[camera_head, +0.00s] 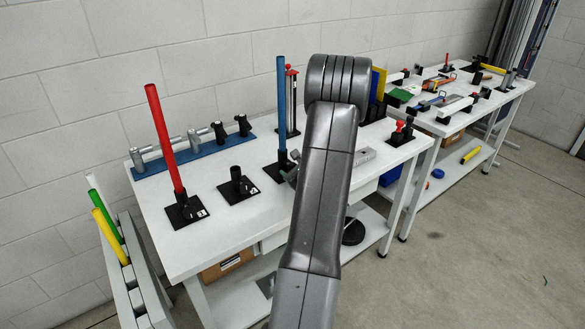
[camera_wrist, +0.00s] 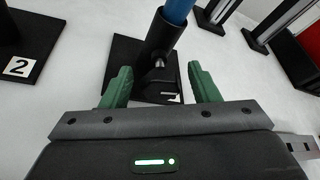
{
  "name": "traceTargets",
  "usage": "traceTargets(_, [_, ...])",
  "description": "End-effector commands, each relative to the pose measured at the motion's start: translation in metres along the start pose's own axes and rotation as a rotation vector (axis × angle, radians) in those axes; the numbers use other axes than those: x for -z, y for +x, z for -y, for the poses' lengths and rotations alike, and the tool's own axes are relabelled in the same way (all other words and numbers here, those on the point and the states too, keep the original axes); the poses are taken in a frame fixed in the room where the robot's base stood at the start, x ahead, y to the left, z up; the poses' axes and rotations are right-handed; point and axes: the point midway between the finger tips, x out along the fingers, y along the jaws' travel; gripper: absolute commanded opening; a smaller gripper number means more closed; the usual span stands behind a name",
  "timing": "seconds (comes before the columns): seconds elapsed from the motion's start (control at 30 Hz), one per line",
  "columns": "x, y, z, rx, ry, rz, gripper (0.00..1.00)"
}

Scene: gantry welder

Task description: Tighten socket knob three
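A blue rod (camera_head: 281,105) stands upright in a black socket on a square black base (camera_head: 273,173), the rightmost of three sockets in the head view. The wrist view shows this socket (camera_wrist: 159,42) with the blue rod (camera_wrist: 178,10) in it. A small dark knob (camera_wrist: 157,75) sticks out of its near side. My gripper (camera_wrist: 160,71) is open, its green fingers to the left and right of the knob, with gaps on both sides. The number label (camera_wrist: 172,98) on this base is mostly hidden. In the head view my arm hides most of my gripper.
A base labelled 2 (camera_wrist: 18,67) lies left in the wrist view; its socket (camera_head: 237,182) is empty in the head view. A red rod (camera_head: 165,140) stands in the left socket. A blue rack (camera_head: 195,151) lies behind. A red-topped stand (camera_head: 291,100) is close behind the blue rod.

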Motion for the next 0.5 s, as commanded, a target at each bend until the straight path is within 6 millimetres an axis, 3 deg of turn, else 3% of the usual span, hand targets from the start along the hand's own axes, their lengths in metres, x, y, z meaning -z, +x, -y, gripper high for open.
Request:
traceTargets(0.27, [0.001, -0.005, 0.000, 0.001, 0.000, -0.001, 0.55])
traceTargets(0.5, [0.002, -0.045, 0.001, 0.003, 0.000, -0.001, 0.55])
